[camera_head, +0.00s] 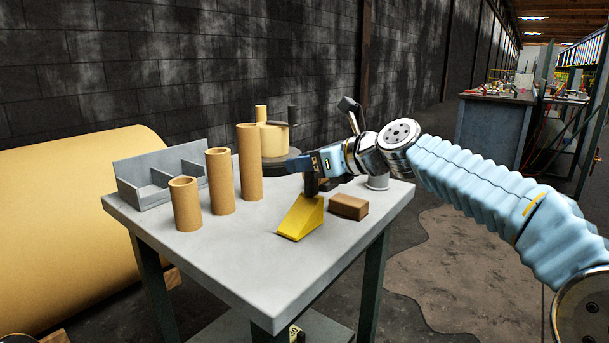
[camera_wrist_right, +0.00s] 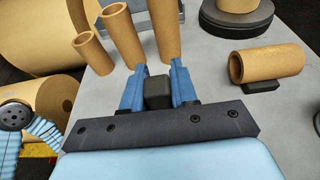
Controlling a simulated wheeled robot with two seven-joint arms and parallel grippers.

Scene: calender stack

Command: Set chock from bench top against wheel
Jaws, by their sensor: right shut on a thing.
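The yellow wedge-shaped chock (camera_head: 300,218) is at the bench top (camera_head: 270,283), sloping face toward the front. My right gripper (camera_head: 312,184) is directly above it, shut on a dark piece at its upper end. In the right wrist view a black block (camera_wrist_right: 158,92), seemingly that dark piece, sits between the blue fingers; the yellow wedge is hidden there. I cannot tell whether the chock touches the bench. No wheel can be made out for certain. My left gripper is not in view.
Three upright cardboard tubes (camera_head: 220,181) and a grey divided tray (camera_head: 157,176) stand left of the chock. A large tan roll (camera_head: 75,215) lies beyond the bench's left side. The bench's front is clear.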

